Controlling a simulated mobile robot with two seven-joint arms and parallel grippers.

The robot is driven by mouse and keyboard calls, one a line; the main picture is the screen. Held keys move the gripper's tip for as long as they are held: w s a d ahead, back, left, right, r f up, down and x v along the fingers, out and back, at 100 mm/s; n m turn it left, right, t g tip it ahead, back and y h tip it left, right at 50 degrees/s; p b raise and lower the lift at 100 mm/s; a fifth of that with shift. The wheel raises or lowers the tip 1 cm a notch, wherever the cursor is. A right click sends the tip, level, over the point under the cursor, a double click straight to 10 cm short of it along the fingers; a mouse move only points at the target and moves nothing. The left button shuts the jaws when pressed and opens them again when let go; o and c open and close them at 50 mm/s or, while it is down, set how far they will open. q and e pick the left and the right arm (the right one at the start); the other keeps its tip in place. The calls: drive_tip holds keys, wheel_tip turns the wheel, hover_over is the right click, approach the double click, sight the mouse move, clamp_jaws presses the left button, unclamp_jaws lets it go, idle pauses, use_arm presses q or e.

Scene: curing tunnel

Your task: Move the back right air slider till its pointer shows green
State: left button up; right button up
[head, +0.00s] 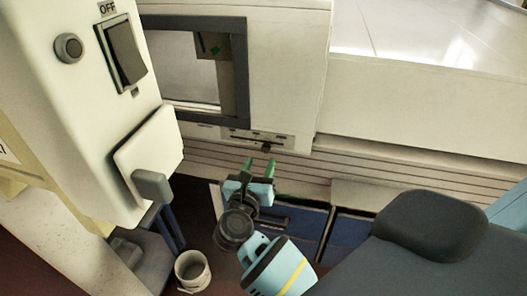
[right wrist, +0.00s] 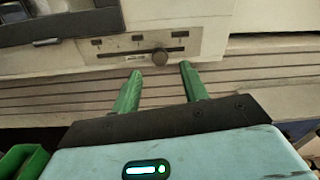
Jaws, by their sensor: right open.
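The air slider (head: 262,139) is a narrow slot with a dark round knob on the pale machine's lower front, below a dark-framed window. In the right wrist view the slider's knob (right wrist: 160,57) sits right of the slot's middle, with small dark marks above the slot. My right gripper (head: 260,164) is open, its green fingers pointing at the panel just below the knob. In the right wrist view the gripper (right wrist: 160,72) has the knob between and beyond its fingertips, apart from both. No pointer reading can be made out. My left gripper is not in view.
A pale box with an OFF rocker switch (head: 123,52) and a grey knob (head: 153,185) stands close at left. A small green mark (head: 214,49) shows inside the window. A white cup (head: 192,270) and blue bins (head: 347,232) are below. A green bin (right wrist: 22,160) shows lower left.

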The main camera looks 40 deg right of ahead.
sight(265, 151)
drive_tip(key=x, duration=0.5)
drive_tip(key=shift+w+d+p, duration=0.2)
drive_tip(key=shift+d+p, duration=0.05)
drive_tip(key=shift+p, duration=0.05)
clamp_jaws()
